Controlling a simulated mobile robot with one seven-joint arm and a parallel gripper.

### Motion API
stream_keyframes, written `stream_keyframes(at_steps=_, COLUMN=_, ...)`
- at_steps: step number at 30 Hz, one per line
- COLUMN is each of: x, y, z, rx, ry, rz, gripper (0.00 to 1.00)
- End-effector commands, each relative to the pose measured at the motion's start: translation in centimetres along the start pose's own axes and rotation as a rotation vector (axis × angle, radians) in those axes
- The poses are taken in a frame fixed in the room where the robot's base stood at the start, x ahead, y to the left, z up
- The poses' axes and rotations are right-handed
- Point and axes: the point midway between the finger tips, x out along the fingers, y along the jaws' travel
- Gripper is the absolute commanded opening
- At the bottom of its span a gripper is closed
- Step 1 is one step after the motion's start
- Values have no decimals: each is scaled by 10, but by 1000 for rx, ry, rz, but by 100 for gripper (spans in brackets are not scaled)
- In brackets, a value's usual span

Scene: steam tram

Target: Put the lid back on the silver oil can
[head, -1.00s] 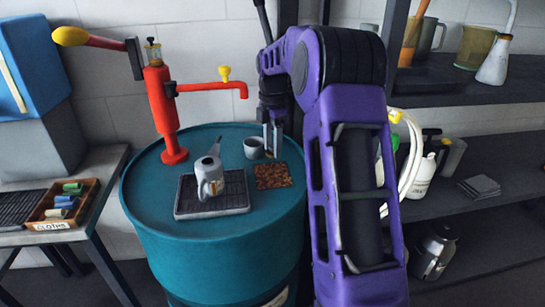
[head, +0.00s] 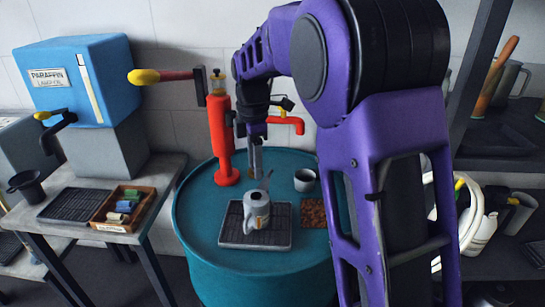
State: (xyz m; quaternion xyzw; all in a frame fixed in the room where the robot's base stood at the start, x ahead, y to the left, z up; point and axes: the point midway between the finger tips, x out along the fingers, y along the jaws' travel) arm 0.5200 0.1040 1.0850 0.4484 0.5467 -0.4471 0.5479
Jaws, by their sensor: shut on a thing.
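The silver oil can (head: 257,212) stands upright on a dark ribbed tray (head: 284,238) on top of the teal drum (head: 196,220). Its spout points up and away. My gripper (head: 256,168) points down just behind and above the can, close to the spout. In this view I cannot tell whether it touches the can. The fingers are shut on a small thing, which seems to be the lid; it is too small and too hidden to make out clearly.
A red hand pump (head: 221,140) stands left of my gripper, its spout (head: 285,122) reaching behind my wrist. A grey cup (head: 305,180) and a brown mat (head: 314,213) are to the right. A side table with a cloth box (head: 124,208) stands left.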

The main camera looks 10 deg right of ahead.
Motion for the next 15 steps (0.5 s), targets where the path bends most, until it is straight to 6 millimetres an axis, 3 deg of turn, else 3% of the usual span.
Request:
stream_keyframes(at_steps=8, x=12, y=-1, z=-1, rx=1, ry=0, rz=-1, gripper=0)
stream_keyframes(at_steps=15, x=35, y=-1, z=-2, rx=-1, ry=0, rz=-1, gripper=0)
